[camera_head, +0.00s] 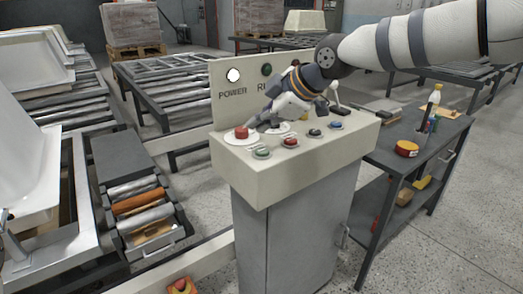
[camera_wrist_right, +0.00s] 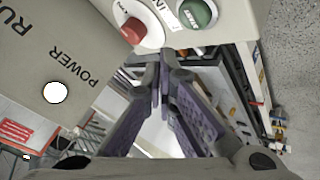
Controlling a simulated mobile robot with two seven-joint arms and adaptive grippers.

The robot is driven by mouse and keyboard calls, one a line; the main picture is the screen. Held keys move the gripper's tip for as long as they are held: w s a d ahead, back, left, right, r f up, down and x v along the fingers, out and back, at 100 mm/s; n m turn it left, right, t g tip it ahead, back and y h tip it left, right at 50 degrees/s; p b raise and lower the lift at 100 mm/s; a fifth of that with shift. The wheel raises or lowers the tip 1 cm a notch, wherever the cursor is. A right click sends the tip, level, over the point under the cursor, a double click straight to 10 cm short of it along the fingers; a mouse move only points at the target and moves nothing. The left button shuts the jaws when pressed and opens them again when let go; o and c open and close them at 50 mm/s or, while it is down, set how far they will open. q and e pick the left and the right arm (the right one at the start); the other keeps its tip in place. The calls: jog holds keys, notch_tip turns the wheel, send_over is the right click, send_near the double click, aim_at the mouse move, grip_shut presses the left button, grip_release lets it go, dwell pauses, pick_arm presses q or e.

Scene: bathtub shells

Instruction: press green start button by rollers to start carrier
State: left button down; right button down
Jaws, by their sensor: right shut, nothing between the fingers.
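A beige control console (camera_head: 235,168) stands mid-view with a row of buttons on its sloped top. The green button (camera_head: 262,152) sits at the front left; it also shows at the top of the wrist view (camera_wrist_right: 197,13). A large red button (camera_head: 241,132) on a pale round plate is left of it and also shows in the wrist view (camera_wrist_right: 133,31). My right gripper (camera_head: 257,124) is shut and empty, reaching in from the right above the console top, close behind the red button. In the wrist view its fingertips (camera_wrist_right: 160,82) appear below both buttons. Contact cannot be told. My left gripper is not in view.
The upright panel (camera_head: 222,84) carries a lit white POWER lamp (camera_head: 233,75) and a dark green RUN lamp (camera_head: 267,69). Rollers (camera_head: 138,202) and a white tub shell (camera_head: 30,160) are left. A dark side table (camera_head: 440,135) is right. Red, black and blue controls continue rightward.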

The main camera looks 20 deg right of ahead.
aim_at(260, 151)
jog(key=shift+f, duration=1.5)
jog(key=shift+f, duration=0.45)
